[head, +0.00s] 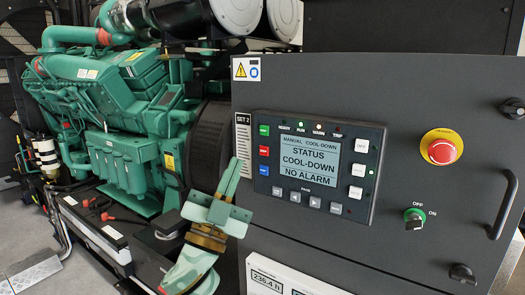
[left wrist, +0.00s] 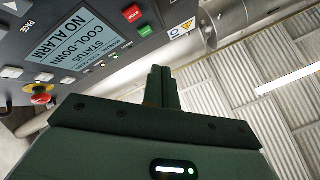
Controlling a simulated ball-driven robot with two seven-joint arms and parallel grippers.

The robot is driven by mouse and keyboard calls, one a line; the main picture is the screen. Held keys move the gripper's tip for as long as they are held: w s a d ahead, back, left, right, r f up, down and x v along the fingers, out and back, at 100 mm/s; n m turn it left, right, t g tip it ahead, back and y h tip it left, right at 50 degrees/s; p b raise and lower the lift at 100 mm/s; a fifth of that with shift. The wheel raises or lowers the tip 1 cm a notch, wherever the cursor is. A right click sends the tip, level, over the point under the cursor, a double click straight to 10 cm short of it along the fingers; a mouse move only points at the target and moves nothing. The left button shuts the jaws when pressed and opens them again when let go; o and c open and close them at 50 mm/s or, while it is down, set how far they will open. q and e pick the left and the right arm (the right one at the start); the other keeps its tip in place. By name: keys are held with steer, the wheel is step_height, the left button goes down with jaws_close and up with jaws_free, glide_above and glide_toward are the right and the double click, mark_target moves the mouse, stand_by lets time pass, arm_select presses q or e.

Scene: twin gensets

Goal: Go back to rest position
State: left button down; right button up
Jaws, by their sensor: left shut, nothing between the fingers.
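My left gripper (head: 235,170) is in front of the dark control cabinet (head: 410,100), left of the control panel (head: 378,145). Its green fingers point up and are shut with nothing between them. In the left wrist view the closed fingers (left wrist: 162,82) stand at the middle, with the panel (left wrist: 105,15) at the upper left. The panel screen (head: 310,160) reads manual cool-down, status cool-down, no alarm. I see a gap between the fingertips and the panel's buttons in the left wrist view. My right gripper is not in view.
A red emergency stop (head: 441,151) on a yellow ring, a green OFF/ON key switch (head: 414,222) and a black handle (head: 503,205) are on the cabinet. A green engine (head: 110,95) stands behind at the left. Grey floor (head: 25,240) shows at the lower left.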

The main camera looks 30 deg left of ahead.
arm_select(q)
steer(key=shift+f+y, duration=0.1)
steer(key=shift+y, duration=0.2)
